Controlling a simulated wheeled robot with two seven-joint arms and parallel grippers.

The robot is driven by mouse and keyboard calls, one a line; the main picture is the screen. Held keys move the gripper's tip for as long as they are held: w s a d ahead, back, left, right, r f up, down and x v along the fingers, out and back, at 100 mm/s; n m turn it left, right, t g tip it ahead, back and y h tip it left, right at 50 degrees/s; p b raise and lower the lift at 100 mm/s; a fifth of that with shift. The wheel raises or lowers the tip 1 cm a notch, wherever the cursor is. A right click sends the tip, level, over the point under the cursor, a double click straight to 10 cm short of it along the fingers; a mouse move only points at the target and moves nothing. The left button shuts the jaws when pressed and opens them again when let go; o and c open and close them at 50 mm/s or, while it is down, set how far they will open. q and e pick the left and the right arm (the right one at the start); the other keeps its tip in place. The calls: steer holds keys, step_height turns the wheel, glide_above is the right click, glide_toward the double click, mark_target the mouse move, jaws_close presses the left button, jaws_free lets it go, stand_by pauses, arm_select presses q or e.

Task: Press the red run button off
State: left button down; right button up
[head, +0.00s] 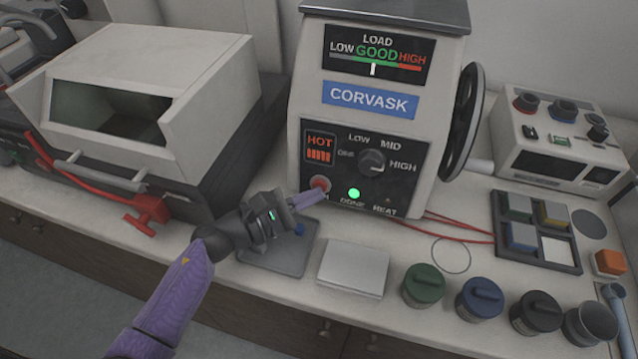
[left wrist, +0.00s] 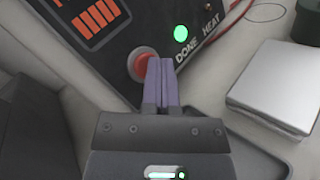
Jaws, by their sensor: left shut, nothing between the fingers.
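The red run button (head: 320,184) sits low on the left of the press's dark front panel (head: 345,160). It also shows in the left wrist view (left wrist: 143,66), just ahead of the fingertips. My left gripper (head: 318,197) is shut and empty, with its purple fingers pointing at the panel. The fingertips are at the lower right edge of the button; I cannot tell whether they touch it. A green light (head: 354,194) glows above the DONE label, right of the button. The fingers partly cover the label under the button. My right gripper is not in view.
The white press (head: 425,150) has a handwheel (head: 462,122) on its right. A grey tray (head: 290,260) lies under my left gripper, beside a white block (head: 353,268). Several lidded jars (head: 424,285) stand along the front edge. A machine with a red handle (head: 147,215) stands left.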

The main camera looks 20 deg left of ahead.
arm_select(q)
steer(key=shift+s, duration=0.25)
steer(key=shift+r, duration=0.1)
steer(key=s, duration=0.2)
steer(key=s+p, duration=0.1)
steer(key=s, duration=0.1)
steer(key=s+r+p, duration=0.1)
steer(key=s, duration=0.1)
steer(key=shift+a, duration=0.15)
stand_by(2.0)
